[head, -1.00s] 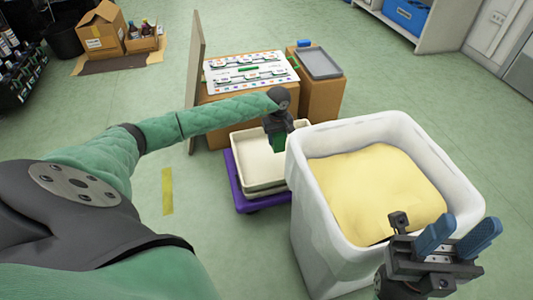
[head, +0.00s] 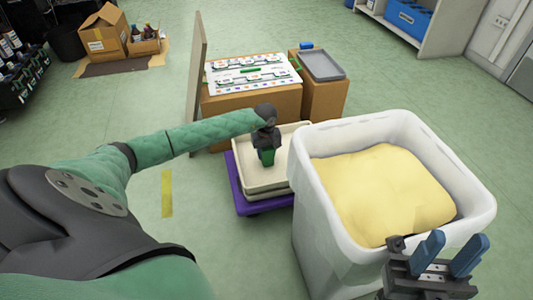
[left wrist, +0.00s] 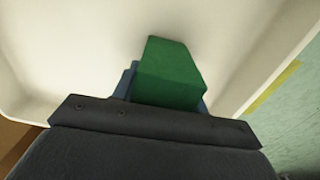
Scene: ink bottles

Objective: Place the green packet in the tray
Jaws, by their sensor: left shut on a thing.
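The green packet (head: 267,157) is held in my left gripper (head: 266,152), above the cream tray (head: 284,177) on the purple base. In the left wrist view the green packet (left wrist: 170,75) sticks out past the dark gripper body, with the pale inside of the tray (left wrist: 85,60) beyond it. Whether the packet touches the tray floor I cannot tell. My right gripper (head: 447,254) is at the lower right with its blue fingers apart and nothing between them, in front of the white bin.
A large white bin (head: 325,215) with yellow contents (head: 385,190) stands right of the tray. Behind are cardboard boxes (head: 245,108) with a printed board (head: 250,72) and a grey tray (head: 321,64). Open floor lies to the left.

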